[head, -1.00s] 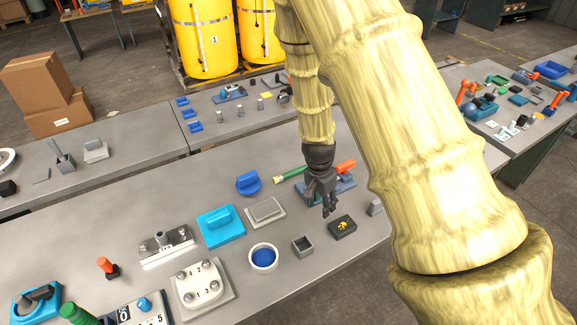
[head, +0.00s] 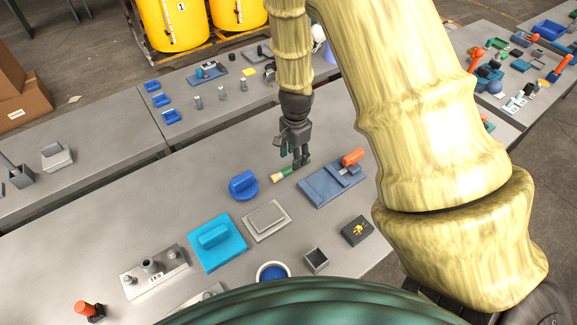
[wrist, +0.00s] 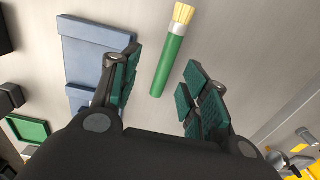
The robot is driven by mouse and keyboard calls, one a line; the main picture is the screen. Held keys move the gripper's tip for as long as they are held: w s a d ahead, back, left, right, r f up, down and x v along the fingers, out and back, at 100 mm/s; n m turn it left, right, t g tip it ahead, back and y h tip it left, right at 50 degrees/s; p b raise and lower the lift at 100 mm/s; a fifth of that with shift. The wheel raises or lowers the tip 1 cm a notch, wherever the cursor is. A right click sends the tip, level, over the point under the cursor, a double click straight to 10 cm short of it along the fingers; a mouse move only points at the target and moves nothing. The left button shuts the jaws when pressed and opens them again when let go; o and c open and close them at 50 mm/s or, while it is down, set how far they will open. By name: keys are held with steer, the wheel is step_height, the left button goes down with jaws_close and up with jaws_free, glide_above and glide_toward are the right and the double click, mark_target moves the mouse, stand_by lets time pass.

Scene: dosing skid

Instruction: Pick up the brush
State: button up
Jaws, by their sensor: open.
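The brush has a green handle, a pale metal band and cream bristles. In the head view the brush (head: 283,174) lies on the grey table, bristles to the left, its handle partly hidden by my gripper. In the wrist view the brush (wrist: 171,58) shows with bristles at the top and its handle end between the fingertips. My gripper (head: 297,160) is open and points down over the handle. In the wrist view my gripper (wrist: 160,85) has its green-padded fingers apart on both sides of the handle, with gaps on each side.
A blue-grey plate with an orange handle (head: 331,184) lies right of the brush. A blue knob-like object (head: 243,185) stands to its left. A grey plate (head: 266,220), a cyan block (head: 216,240) and a black box (head: 357,231) lie nearer.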

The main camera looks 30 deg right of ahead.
mark_target(290, 167)
steer(key=shift+s+f, duration=0.15)
steer(key=shift+s, duration=0.2)
steer(key=w+f+p, duration=0.1)
steer(key=w+f, duration=0.2)
steer(key=shift+a+f, duration=0.15)
steer(key=shift+f, duration=0.45)
steer(key=shift+s+f+p, duration=0.6)
steer(key=shift+s+f, duration=0.1)
steer(key=shift+s, duration=0.05)
steer(key=shift+w+f, duration=0.5)
steer(key=shift+f, duration=0.3)
steer(key=shift+s+r, duration=0.25)
steer(key=shift+c, duration=0.3)
steer(key=shift+w+f, duration=0.1)
steer(key=shift+w, duration=0.05)
jaws_close()
